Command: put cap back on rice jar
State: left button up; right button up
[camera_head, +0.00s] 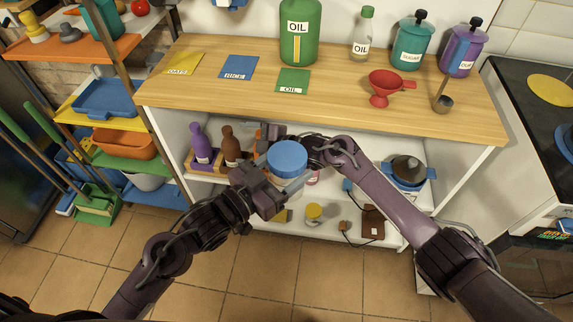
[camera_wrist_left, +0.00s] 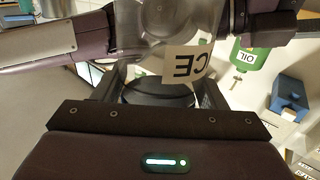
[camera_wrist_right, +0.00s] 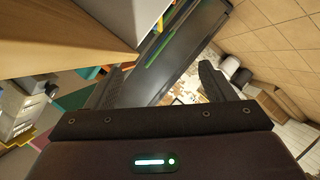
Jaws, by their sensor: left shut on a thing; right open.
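The rice jar (camera_head: 293,187) is clear glass and is held upright in front of the counter in the head view. The round blue cap (camera_head: 287,158) sits over its mouth; I cannot tell whether it is fully seated. My left gripper (camera_head: 282,193) is shut on the jar body. In the left wrist view the clear jar (camera_wrist_left: 150,45) is between the fingers, with a label (camera_wrist_left: 187,65) reading "CE" upside down.
The wooden counter (camera_head: 220,95) holds a green oil bottle (camera_head: 299,35), a red funnel (camera_head: 385,85), two canisters and coloured cards. Below, the white open shelves hold purple and brown bottles (camera_head: 230,145) and a blue pot (camera_head: 405,180). The tiled floor in front is clear.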

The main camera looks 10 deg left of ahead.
jog(key=s+a+r+n+g, duration=0.2)
jog(key=a+r+n, duration=0.15)
jog(key=r, duration=0.25)
jog(key=s+a+r+n+g, duration=0.2)
jog(key=r+n, duration=0.3)
jog(key=r, duration=0.1)
notch_tip(320, 180, up, 11)
jog(key=n+h, duration=1.3)
jog(key=h, duration=0.1)
send_over(287, 155)
jog(key=shift+d+f+m, duration=0.1)
jog(key=shift+f+m, duration=0.1)
jog(key=shift+m, duration=0.05)
jog(key=shift+f, duration=0.1)
jog(key=shift+f, duration=3.95)
jog(key=shift+c, duration=0.2)
